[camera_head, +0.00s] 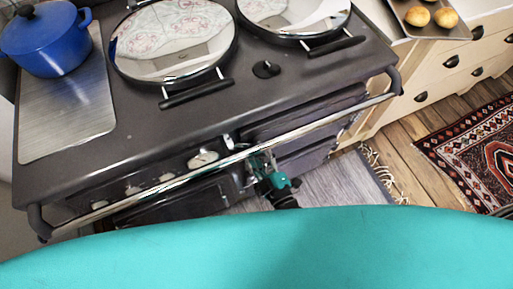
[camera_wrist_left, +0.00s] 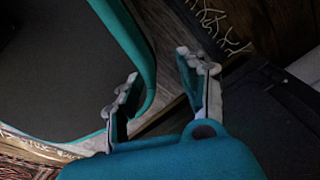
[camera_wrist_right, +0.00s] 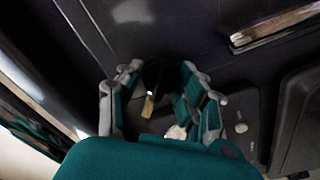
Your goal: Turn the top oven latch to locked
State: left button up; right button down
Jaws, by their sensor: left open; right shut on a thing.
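The dark range cooker (camera_head: 140,150) fills the head view, with the top oven door (camera_head: 300,115) under its front rail. In the head view my right gripper (camera_head: 264,168) is low at the cooker front, just below the rail, partly hidden by it. In the right wrist view, its fingers (camera_wrist_right: 158,85) are closed around a dark piece with a pale brassy end (camera_wrist_right: 149,106), which seems to be the latch. Its turned position is unclear. My left gripper (camera_wrist_left: 160,82) is open and empty, seen only in the left wrist view.
A long metal rail (camera_head: 330,120) runs across the cooker front above my right gripper. A blue pot (camera_head: 48,40) and two chrome hob lids (camera_head: 172,40) are on top. A grey mat (camera_head: 345,180) and patterned rug (camera_head: 480,150) lie on the floor.

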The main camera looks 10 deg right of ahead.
jog(key=n+p, duration=0.1)
jog(key=n, duration=0.1)
jog(key=shift+n, duration=0.8)
pick_arm(q)
jog(key=shift+d+r, duration=0.55)
jog(key=shift+r, duration=0.25)
pick_arm(e)
jog(key=n, duration=0.4)
jog(key=shift+a+f, duration=0.1)
jog(key=shift+f, duration=0.05)
jog(key=shift+n, duration=0.4)
jog(key=c, duration=0.8)
grip_release()
pick_arm(q)
jog(key=shift+s, duration=0.1)
jog(key=shift+a, duration=0.15)
pick_arm(e)
jog(key=v, duration=1.2)
